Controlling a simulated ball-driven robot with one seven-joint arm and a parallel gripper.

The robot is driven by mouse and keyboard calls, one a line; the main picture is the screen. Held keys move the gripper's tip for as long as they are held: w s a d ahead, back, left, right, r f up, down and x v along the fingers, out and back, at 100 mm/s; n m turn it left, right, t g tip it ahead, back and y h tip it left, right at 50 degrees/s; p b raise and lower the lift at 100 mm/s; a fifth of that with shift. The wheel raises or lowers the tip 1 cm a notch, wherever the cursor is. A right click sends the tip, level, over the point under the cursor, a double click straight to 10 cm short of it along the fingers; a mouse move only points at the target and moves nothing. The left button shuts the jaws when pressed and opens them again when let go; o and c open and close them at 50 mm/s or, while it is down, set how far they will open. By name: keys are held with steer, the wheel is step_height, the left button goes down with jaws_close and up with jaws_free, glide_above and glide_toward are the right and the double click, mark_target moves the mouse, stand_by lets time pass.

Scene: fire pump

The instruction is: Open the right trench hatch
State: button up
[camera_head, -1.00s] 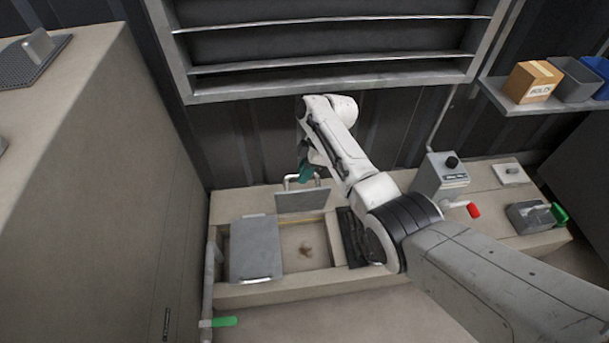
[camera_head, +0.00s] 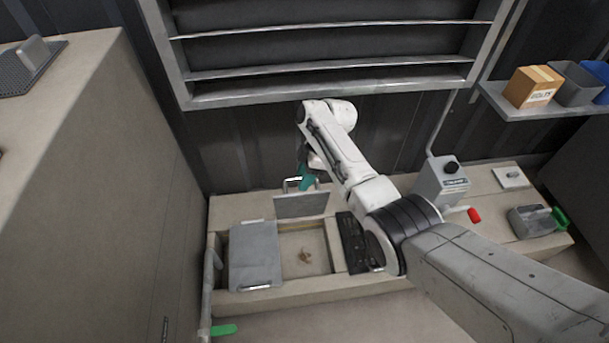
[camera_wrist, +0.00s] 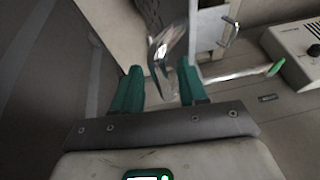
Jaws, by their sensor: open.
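The right trench hatch (camera_head: 302,205) is a grey plate standing raised at the back of its opening in the head view. A bent metal handle (camera_head: 292,184) shows at its top edge. The uncovered right compartment (camera_head: 303,252) has a small brown patch on its floor. My gripper (camera_head: 306,178) has teal fingers and is at the raised plate's upper edge, beside the handle. In the wrist view my gripper (camera_wrist: 160,82) is open, with a shiny metal bar (camera_wrist: 166,48) just ahead of and between the fingertips. Contact cannot be told.
The left hatch (camera_head: 255,254) lies flat with its handle at the front. A green lever (camera_head: 223,329) is at the front left. A grey box (camera_head: 441,180) with a red-ended lever (camera_head: 474,215) stands right. A tall beige block (camera_head: 100,190) bounds the left side.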

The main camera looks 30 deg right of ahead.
steer(key=shift+r, duration=0.2)
steer(key=shift+d+r+p, duration=0.1)
steer(key=shift+r+p, duration=0.2)
steer(key=shift+r, duration=0.05)
steer(key=p+v, duration=0.4)
steer(key=v, duration=0.5)
steer(key=shift+d+r, duration=0.25)
steer(key=shift+r, duration=0.05)
steer(key=shift+c, duration=0.2)
